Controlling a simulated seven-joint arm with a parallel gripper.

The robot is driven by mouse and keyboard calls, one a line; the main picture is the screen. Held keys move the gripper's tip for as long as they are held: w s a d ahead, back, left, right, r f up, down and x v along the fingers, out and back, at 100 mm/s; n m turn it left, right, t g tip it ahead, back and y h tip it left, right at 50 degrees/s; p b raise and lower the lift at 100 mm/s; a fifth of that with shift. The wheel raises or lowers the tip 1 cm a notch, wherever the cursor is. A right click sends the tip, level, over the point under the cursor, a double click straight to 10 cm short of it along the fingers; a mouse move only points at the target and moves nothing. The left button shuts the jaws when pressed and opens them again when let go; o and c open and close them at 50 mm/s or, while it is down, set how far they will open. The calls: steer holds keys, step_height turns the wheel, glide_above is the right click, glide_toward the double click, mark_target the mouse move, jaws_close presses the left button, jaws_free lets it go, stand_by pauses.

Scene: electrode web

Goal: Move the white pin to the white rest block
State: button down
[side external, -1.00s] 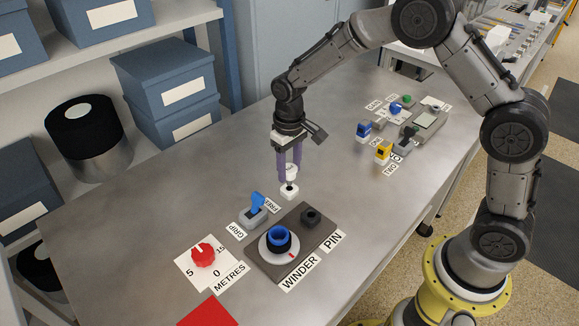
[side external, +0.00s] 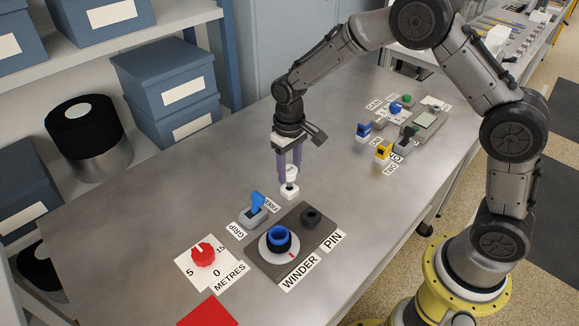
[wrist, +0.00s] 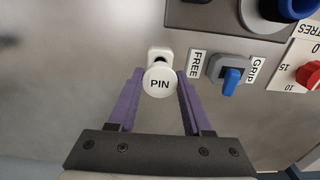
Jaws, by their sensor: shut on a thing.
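My gripper (side external: 288,166), with purple fingers, points down and is shut on the white pin (side external: 292,173). In the wrist view the pin's round head (wrist: 159,87), marked PIN, sits between the fingertips (wrist: 160,76). The white rest block (side external: 289,191) is on the table directly under the pin. The pin is upright and its head is close above the block, so its shaft is mostly hidden. In the wrist view the block (wrist: 159,53) shows just beyond the head. I cannot tell how deep the pin sits in it.
The winder plate (side external: 325,250) has a blue-and-black hub (side external: 279,240) and a dark PIN socket (side external: 310,216). A blue GRIP/FREE lever (side external: 257,203) and a red METRES dial (side external: 203,254) stand left of it. Blue and yellow switches (side external: 383,151) stand farther back.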

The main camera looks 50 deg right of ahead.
mark_target(290, 169)
steer(key=shift+f, duration=1.35)
steer(key=shift+c, duration=1.2)
jaws_free()
steer(key=shift+r, duration=0.1)
step_height(290, 169, up, 14)
steer(key=shift+f, duration=0.2)
